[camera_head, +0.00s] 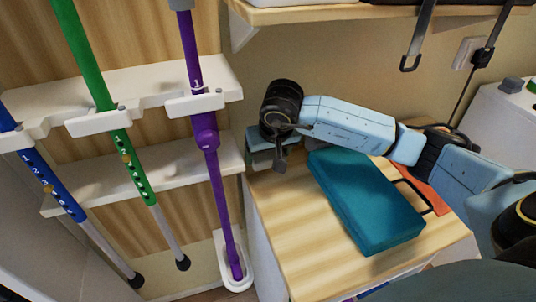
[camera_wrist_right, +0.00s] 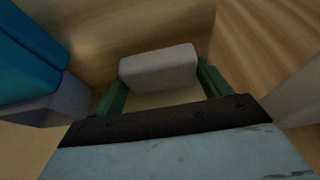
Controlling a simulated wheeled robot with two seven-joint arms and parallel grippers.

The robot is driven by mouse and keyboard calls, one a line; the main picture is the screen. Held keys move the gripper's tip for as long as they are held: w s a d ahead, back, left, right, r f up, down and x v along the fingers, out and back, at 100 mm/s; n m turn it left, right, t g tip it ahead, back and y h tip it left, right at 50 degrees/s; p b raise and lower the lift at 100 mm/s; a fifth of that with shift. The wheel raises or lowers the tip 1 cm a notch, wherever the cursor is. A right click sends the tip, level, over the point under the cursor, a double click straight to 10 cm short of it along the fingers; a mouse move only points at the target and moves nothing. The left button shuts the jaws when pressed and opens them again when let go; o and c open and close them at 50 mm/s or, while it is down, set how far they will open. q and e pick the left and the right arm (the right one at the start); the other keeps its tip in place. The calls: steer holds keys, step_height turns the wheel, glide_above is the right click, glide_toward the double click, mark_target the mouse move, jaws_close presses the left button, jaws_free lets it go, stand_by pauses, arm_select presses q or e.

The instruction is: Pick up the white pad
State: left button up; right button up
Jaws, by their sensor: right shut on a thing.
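The white pad (camera_wrist_right: 158,68) is a pale, rounded block in the right wrist view. It sits between the two green fingers of my right gripper (camera_wrist_right: 160,88), which is shut on it. In the head view my right gripper (camera_head: 268,158) is at the back left corner of the wooden-topped cabinet, left of the teal case. The pad is mostly hidden there by the wrist and gripper. Whether it touches the surface beneath I cannot tell. My left gripper is not in view.
A teal case (camera_head: 366,201) with a dark handle lies on the wooden cabinet top (camera_head: 290,225). Green (camera_head: 96,75), purple (camera_head: 205,130) and blue (camera_head: 42,165) poles stand in a white rack at left. A shelf (camera_head: 300,14) overhangs the back.

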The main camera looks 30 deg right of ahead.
mark_target(269, 156)
steer(key=shift+s+r, duration=0.15)
steer(key=shift+r, duration=0.3)
step_height(269, 156, up, 6)
steer(key=shift+r+p, duration=0.2)
steer(key=shift+p, duration=0.9)
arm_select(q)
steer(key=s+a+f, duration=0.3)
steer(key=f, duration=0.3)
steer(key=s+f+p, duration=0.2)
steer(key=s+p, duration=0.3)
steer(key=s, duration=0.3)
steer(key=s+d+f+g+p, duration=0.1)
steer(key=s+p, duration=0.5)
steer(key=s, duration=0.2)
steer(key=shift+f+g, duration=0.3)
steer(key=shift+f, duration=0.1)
arm_select(e)
steer(key=s+a, duration=0.2)
steer(key=s, duration=0.7)
steer(key=s+a, duration=0.2)
steer(key=s, duration=0.8)
steer(key=shift+a+f, duration=0.15)
steer(key=shift+a, duration=0.2)
steer(key=shift+s, duration=0.1)
